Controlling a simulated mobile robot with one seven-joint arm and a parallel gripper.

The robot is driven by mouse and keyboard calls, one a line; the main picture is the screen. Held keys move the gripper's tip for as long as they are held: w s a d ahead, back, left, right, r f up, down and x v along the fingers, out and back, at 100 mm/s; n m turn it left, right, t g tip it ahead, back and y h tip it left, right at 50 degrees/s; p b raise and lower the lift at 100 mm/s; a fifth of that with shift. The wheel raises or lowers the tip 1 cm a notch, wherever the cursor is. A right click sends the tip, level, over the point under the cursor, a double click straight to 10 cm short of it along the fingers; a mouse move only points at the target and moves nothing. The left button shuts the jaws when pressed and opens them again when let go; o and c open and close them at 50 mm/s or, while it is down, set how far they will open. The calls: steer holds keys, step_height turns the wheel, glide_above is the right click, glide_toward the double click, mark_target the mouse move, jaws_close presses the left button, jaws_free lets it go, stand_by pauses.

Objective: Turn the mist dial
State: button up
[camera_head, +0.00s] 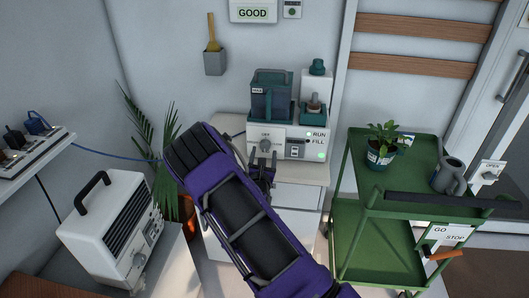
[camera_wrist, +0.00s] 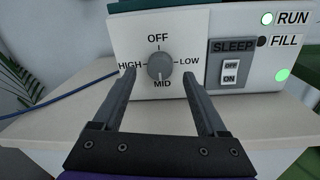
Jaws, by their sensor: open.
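The mist dial (camera_wrist: 160,66) is a round grey knob on the white front of the mist machine (camera_head: 290,143). Its labels read OFF at top, HIGH at left, LOW at right and MID below. I cannot tell for sure which label its pointer faces. My gripper (camera_wrist: 158,76) is open, its two dark fingers reaching toward the panel, one to each side of the dial and apart from it in the picture. Whether the tips are level with the knob in depth is unclear. In the head view my gripper (camera_head: 262,156) is in front of the machine and partly hides the dial.
A SLEEP switch (camera_wrist: 231,71) sits right of the dial. The RUN light (camera_wrist: 267,18) glows; the FILL light (camera_wrist: 262,41) is dark. The machine stands on a pale cabinet (camera_head: 300,196). A green cart (camera_head: 370,200) stands right, a white box with a handle (camera_head: 105,225) left.

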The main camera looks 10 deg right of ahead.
mark_target(265, 145)
steer(key=shift+x, duration=1.3)
jaws_close()
